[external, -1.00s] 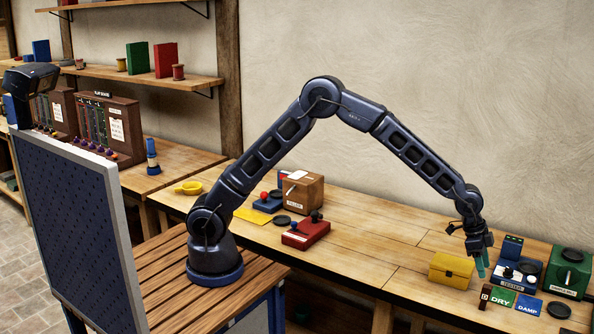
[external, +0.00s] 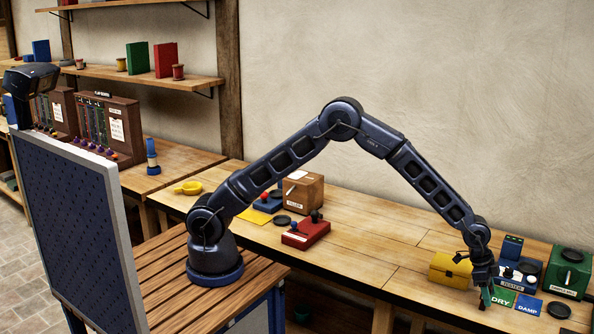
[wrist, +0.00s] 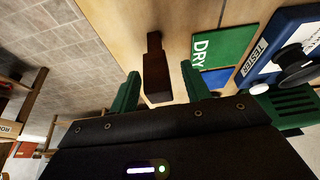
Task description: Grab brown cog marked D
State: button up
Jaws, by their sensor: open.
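The brown cog (wrist: 156,75) shows in the wrist view as a small dark brown block with a narrower end, near the table's front edge. Its letter D cannot be read now. My gripper (wrist: 160,74) is open, with one green finger on each side of the cog in this view and no visible contact. In the external view my gripper (external: 487,297) is low over the front of the table and hides most of the cog.
A green DRY card (external: 502,297) and a blue DAMP card (external: 528,304) lie just right. The blue TESTER box (external: 515,275) stands behind them. A yellow box (external: 450,269) stands close on the left. A green machine (external: 567,272) is far right. The table edge is close in front.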

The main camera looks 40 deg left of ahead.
grip_shut()
jog(key=shift+r, duration=0.1)
